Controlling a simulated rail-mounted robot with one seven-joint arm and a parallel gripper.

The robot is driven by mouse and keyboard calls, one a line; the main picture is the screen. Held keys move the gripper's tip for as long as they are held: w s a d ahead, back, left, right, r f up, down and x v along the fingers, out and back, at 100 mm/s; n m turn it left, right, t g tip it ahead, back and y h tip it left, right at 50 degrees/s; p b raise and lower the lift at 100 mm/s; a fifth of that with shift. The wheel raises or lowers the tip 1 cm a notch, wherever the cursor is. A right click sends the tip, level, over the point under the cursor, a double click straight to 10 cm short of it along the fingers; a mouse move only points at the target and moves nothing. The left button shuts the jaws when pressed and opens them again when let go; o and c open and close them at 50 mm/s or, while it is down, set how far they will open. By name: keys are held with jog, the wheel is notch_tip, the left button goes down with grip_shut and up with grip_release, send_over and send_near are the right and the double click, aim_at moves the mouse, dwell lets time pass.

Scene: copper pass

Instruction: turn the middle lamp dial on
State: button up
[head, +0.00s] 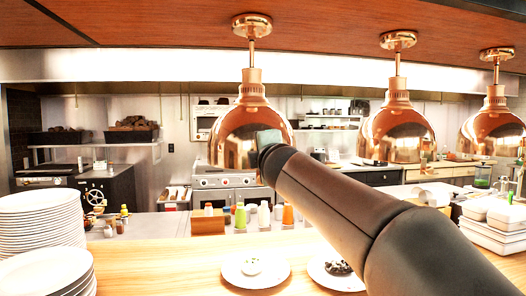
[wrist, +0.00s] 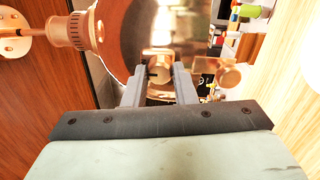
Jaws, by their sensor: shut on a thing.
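Three copper heat lamps hang in a row in the head view: a left lamp (head: 225,128), a middle lamp (head: 397,133) and a right lamp (head: 492,130). My arm reaches up in front of the left one, and its end hides part of that shade. In the wrist view my gripper (wrist: 158,78) has its two grey fingers on either side of a small round copper dial (wrist: 160,70), shut on it. A dark mark shows at the dial's left side. The copper shade (wrist: 118,40) is just beyond. The head view hides the fingers and the dial.
A second round copper knob (wrist: 230,76) is right of the fingers in the wrist view. Stacked white plates (head: 40,222) stand at the left of the wooden counter. A plate with food (head: 254,268) and white trays (head: 495,235) are below the lamps.

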jog(key=shift+n, duration=0.3)
dwell(0.4)
jog(key=o, duration=1)
jog(key=v, duration=1.2)
